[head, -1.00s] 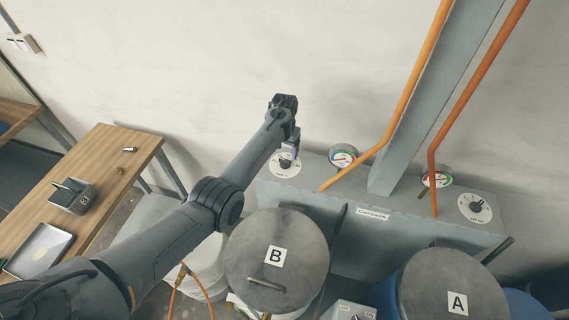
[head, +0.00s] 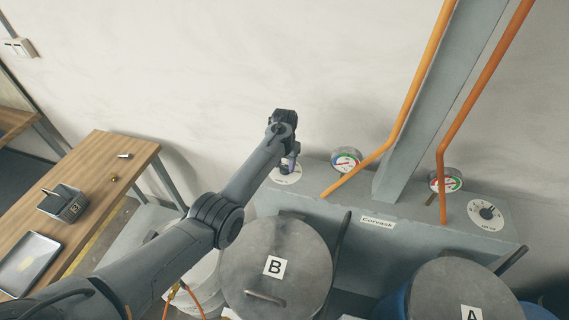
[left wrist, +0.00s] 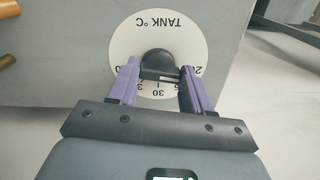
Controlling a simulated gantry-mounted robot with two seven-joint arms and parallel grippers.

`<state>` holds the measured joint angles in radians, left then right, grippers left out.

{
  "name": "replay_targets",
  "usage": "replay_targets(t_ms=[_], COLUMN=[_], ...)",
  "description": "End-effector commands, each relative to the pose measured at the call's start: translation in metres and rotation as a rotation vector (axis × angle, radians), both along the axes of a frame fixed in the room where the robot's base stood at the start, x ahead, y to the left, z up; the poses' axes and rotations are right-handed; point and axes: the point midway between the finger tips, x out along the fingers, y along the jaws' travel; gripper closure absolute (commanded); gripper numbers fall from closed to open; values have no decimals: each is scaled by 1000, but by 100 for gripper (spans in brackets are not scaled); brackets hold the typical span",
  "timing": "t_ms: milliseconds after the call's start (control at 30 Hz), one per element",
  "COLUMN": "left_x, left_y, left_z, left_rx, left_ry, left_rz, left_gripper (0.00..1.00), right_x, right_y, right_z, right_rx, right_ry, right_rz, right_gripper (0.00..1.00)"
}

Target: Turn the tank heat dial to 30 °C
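The tank heat dial is a white disc marked TANK °C with a round black knob. In the head view the dial (head: 284,178) sits at the left end of the grey tank top, with its knob covered by my gripper. In the left wrist view the dial (left wrist: 190,45) appears upside down, with a 30 mark at the bottom edge. My left gripper (left wrist: 161,74) has its two purple fingers apart, one on each side of the black knob (left wrist: 158,62). I cannot tell whether they press on it. The pointer setting is unclear. My right gripper is not in view.
Gauges (head: 346,160) and a second dial (head: 488,213) stand on the grey tank (head: 340,225). Orange pipes (head: 400,130) rise beside a grey post. Lidded drum B (head: 310,255) is in front. A wooden table (head: 120,150) is at left.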

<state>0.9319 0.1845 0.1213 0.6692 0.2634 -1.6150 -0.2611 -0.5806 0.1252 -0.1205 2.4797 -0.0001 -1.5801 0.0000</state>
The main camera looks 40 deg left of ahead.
Motion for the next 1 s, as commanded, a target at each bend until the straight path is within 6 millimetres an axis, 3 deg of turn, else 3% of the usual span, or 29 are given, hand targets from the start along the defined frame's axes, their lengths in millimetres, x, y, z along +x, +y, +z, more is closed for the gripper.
replay_targets(t_ms=[33,200,567,1000], left_x=[0,0,0,1], left_y=[0,0,0,1], left_z=[0,0,1,2], left_rx=[0,0,0,-1], left_ry=[0,0,1,2], left_rz=[0,0,-68,-414], left_gripper=[59,82,82,82], right_x=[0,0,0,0], right_y=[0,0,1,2], right_z=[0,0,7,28], right_rx=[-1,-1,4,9], right_ry=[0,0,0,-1], right_rz=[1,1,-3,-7], right_gripper=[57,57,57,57])
